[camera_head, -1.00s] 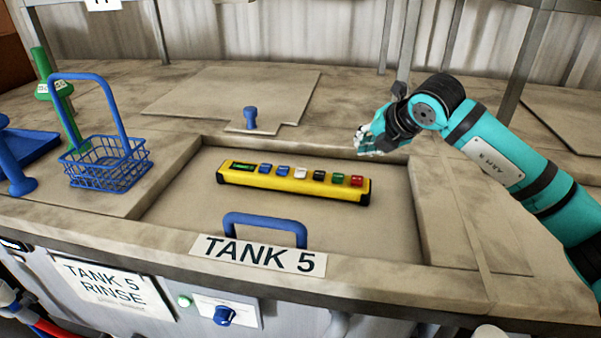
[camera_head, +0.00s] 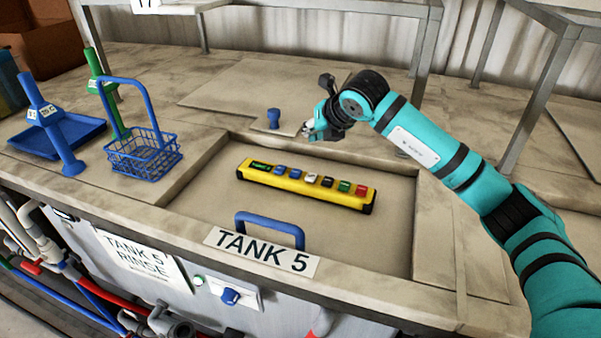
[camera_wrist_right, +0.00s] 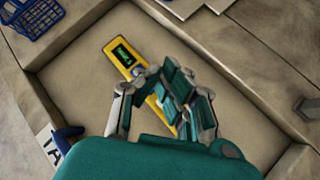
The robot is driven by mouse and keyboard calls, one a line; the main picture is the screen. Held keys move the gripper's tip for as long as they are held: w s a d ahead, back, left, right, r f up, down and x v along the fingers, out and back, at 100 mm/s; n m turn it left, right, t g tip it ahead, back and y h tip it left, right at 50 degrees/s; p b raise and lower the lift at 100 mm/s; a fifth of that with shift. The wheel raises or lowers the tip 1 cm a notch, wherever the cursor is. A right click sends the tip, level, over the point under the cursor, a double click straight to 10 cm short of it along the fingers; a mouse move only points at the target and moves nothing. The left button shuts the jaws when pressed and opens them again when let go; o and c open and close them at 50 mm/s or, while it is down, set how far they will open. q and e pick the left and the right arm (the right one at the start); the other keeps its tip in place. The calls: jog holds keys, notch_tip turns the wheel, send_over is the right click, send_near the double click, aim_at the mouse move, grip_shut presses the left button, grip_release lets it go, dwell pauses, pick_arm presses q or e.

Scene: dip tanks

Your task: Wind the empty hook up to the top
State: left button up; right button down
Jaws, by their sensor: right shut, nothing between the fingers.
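A yellow pendant control (camera_head: 300,188) lies on the recessed lid of tank 5. It has a small dark green-lit display (camera_head: 263,166) at its left end and a row of blue, white, dark, green and red buttons. It also shows in the right wrist view (camera_wrist_right: 122,58), partly hidden by the fingers. My right gripper (camera_head: 312,130) is shut and empty, held above and behind the pendant; its fingers (camera_wrist_right: 168,92) cover the button part in the wrist view. No hook is seen in these frames. My left gripper is not in view.
A blue lid handle (camera_head: 270,222) stands in front of the pendant, by the TANK 5 label (camera_head: 262,249). A blue wire basket (camera_head: 143,157) with a tall handle, a blue tray (camera_head: 80,134) and a blue knob (camera_head: 274,118) sit around the tank. Metal frame legs (camera_head: 427,50) rise behind.

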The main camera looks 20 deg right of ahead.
jog(key=b, duration=0.4)
send_over(311, 176)
notch_tip(311, 176, down, 8)
jog(key=shift+f, duration=0.5)
pick_arm(q)
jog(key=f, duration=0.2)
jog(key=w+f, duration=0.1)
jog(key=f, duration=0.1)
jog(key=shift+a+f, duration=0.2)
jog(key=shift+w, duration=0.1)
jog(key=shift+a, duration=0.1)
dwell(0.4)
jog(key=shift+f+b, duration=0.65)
jog(key=shift+b, duration=0.2)
pick_arm(e)
jog(key=shift+f, duration=0.35)
